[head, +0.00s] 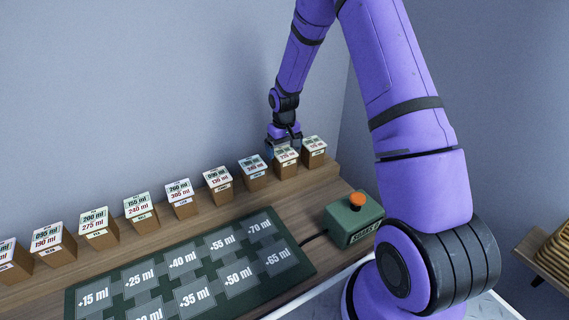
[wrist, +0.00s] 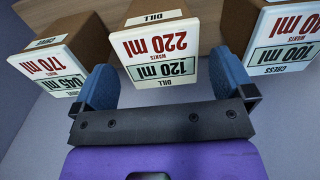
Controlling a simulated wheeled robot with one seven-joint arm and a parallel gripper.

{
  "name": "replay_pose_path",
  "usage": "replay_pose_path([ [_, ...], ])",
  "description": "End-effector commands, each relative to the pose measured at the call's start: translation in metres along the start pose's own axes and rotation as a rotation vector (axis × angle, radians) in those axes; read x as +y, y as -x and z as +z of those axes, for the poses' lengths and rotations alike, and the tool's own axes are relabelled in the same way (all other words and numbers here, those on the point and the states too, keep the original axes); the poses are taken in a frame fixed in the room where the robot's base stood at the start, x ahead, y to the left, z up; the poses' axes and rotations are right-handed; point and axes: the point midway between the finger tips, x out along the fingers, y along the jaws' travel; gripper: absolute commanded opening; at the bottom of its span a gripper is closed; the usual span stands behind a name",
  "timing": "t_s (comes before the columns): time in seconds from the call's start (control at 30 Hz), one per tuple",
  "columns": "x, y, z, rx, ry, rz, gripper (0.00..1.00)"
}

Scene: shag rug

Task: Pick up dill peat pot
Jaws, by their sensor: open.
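The dill peat pot (wrist: 160,50) is a brown block-like pot with a white label reading "DILL", 120 ml and "wants 220 ml". In the wrist view it is at the top centre, between the two blue fingers of my gripper (wrist: 167,80). The fingers are open, with a gap to the pot on each side. In the head view my gripper (head: 284,143) is at the shelf's right part, just behind and above the dill pot (head: 286,160), second from the right. The fingertips are partly hidden there.
A cress pot (wrist: 285,45) and a 170 ml pot (wrist: 55,60) stand close on either side. Several more pots line the wooden shelf (head: 160,240) to the left. A dark green board (head: 200,262) and a green box with an orange button (head: 356,201) lie in front. The wall is close behind.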

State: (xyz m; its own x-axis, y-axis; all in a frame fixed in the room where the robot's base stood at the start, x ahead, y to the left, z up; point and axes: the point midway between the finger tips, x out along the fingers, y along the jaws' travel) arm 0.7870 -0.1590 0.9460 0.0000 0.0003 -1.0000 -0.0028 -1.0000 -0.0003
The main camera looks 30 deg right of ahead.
Motion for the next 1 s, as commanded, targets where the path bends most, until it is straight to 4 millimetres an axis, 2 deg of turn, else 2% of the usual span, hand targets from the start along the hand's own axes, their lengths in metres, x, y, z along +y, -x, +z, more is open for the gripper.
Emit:
replay_pose_path([
  [0.23, 0.000, -0.035, 0.004, -0.002, 0.001, 0.000, 1.00],
  [0.5, 0.000, -0.039, 0.003, 0.001, 0.000, 0.001, 1.00],
  [0.73, 0.000, -0.038, 0.003, 0.001, 0.000, 0.000, 0.47],
  [0.8, 0.000, -0.038, 0.003, 0.001, 0.000, 0.000, 0.38],
  [1.0, 0.000, -0.037, 0.003, 0.001, 0.000, 0.001, 0.38],
])
